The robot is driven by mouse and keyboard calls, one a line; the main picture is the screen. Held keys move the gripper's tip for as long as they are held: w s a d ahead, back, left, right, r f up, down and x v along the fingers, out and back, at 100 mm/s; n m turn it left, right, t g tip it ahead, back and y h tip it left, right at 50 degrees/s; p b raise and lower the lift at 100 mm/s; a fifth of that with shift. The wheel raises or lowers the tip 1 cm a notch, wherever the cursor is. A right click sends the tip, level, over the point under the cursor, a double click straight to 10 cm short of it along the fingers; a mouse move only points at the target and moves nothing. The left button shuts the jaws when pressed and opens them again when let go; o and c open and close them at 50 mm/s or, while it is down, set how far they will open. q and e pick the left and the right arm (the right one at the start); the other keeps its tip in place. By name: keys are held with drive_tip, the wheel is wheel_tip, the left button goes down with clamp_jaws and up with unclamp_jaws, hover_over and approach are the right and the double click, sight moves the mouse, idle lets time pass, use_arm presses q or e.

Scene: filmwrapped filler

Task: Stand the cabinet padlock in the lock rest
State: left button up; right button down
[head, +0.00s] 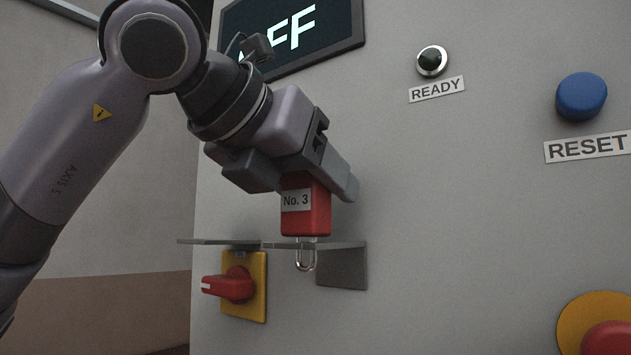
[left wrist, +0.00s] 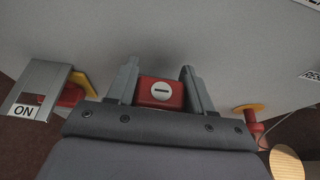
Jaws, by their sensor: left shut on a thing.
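The red cabinet padlock (head: 306,218) carries a "No. 3" label and is upright, with its shackle pointing down. My left gripper (head: 303,182) is shut on the upper part of its body. In the left wrist view the padlock's red end with its keyhole (left wrist: 160,92) sits between the fingers. The lock rest looks to be the grey metal bracket (head: 342,268) on the cabinet front. The shackle reaches below the level of its thin top plate, with the body just above. I cannot tell whether the body touches the plate. My right gripper is not in view.
A red rotary switch (head: 228,285) on a yellow plate is left of the bracket, under a second thin plate (head: 218,241). That plate bears an "ON" label in the left wrist view (left wrist: 24,111). A blue RESET button (head: 581,96) and a red button (head: 610,338) are at right.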

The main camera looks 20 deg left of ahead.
use_arm(q)
drive_tip(key=shift+f+b, duration=0.3)
idle(0.6)
drive_tip(key=o, duration=1.3)
drive_tip(key=shift+o, duration=0.2)
